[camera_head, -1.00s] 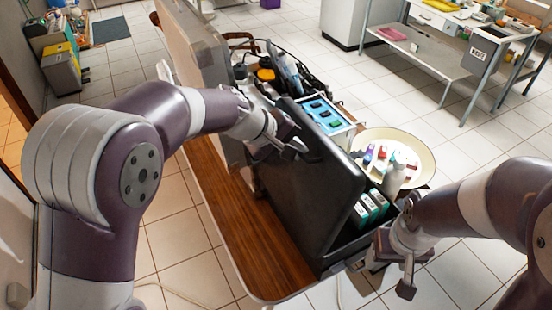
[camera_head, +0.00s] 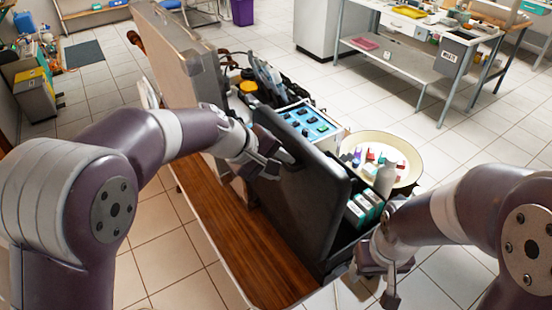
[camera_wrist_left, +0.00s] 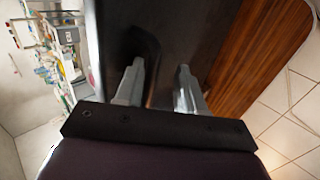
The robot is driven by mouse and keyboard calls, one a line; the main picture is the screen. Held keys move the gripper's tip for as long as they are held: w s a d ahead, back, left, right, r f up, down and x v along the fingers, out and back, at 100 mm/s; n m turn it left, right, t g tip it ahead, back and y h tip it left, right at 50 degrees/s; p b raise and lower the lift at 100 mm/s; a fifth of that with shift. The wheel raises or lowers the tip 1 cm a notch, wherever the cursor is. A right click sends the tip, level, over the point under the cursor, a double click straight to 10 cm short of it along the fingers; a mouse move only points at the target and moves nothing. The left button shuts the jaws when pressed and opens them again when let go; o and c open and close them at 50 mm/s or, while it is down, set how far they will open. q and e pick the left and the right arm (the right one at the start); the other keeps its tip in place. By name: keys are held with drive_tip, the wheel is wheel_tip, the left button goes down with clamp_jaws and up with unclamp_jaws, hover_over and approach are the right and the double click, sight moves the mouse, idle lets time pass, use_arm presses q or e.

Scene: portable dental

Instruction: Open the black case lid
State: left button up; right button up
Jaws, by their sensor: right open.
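The black case lid (camera_head: 305,200) stands raised, near upright, along the wooden table in the head view. Its outer face is turned towards the left. My left gripper (camera_head: 277,166) is at the lid's upper far part, on the outer side. In the left wrist view, its two fingers (camera_wrist_left: 158,88) are apart, with the dark lid (camera_wrist_left: 185,30) close behind them; contact is unclear. The case's lower part (camera_head: 338,250) shows at the lid's right, with white-and-green boxes (camera_head: 362,208) inside. My right gripper (camera_head: 382,285) is open and empty by the case's near right end.
A blue-topped box (camera_head: 308,122) and cabled equipment (camera_head: 270,80) stand behind the lid. A round cream basin (camera_head: 408,168) with small items and a white bottle (camera_head: 386,180) are right of it. A beige panel (camera_head: 185,60) stands at the left. Bare wooden tabletop (camera_head: 215,225) lies left of the lid.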

use_arm(q)
drive_tip(key=shift+w+d+r, duration=0.1)
drive_tip(key=shift+w+d, duration=0.1)
drive_tip(key=shift+w, duration=0.05)
drive_tip(key=shift+r, duration=0.1)
drive_tip(key=shift+a+r, duration=0.1)
drive_tip(key=shift+a, duration=0.1)
drive_tip(key=v, duration=1.2)
drive_tip(key=shift+s+a, duration=0.2)
drive_tip(key=shift+r, duration=0.15)
